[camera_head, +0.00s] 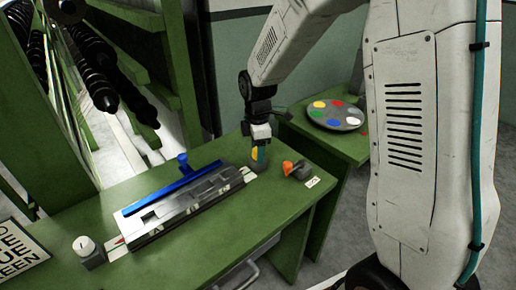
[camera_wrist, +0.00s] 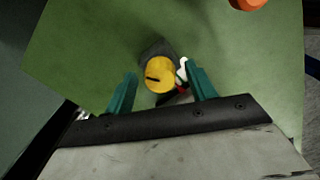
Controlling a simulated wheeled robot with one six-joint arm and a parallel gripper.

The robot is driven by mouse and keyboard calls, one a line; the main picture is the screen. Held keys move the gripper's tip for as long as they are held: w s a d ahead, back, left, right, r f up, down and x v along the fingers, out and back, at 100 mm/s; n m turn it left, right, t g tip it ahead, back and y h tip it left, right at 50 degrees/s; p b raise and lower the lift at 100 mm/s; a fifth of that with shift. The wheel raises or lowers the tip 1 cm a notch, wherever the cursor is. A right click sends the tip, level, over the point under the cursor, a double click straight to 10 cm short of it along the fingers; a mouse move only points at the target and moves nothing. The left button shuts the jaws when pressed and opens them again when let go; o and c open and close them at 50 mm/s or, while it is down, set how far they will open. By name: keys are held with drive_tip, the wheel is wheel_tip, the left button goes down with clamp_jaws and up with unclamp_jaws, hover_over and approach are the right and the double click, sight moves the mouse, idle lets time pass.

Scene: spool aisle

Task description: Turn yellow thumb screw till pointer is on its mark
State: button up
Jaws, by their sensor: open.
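The yellow thumb screw (camera_wrist: 160,74) shows in the wrist view as a round yellow head with a dark slot, on a dark grey base. It lies just beyond and between the two teal fingers of my gripper (camera_wrist: 161,88), which are open and apart from it. In the head view my gripper (camera_head: 258,150) points down over the screw, whose yellow (camera_head: 254,153) is partly hidden by the fingers. A white and red part, perhaps the pointer (camera_wrist: 182,72), sits right beside the screw in the wrist view. I cannot tell whether it is on a mark.
A metal fixture with a blue bar (camera_head: 172,188) lies left of the screw on the green bench (camera_head: 215,235). An orange-tipped knob (camera_head: 289,167) stands to the right. A white knob (camera_head: 84,245) is at front left. A paint palette (camera_head: 336,115) rests on the side table.

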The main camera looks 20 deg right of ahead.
drive_tip(key=c, duration=1)
drive_tip(key=shift+m, duration=0.3)
drive_tip(key=m, duration=0.9)
drive_tip(key=shift+m, duration=0.4)
drive_tip(key=m, duration=0.6)
drive_tip(key=shift+r, duration=0.1)
drive_tip(key=m, duration=0.7)
drive_tip(key=shift+m, duration=0.3)
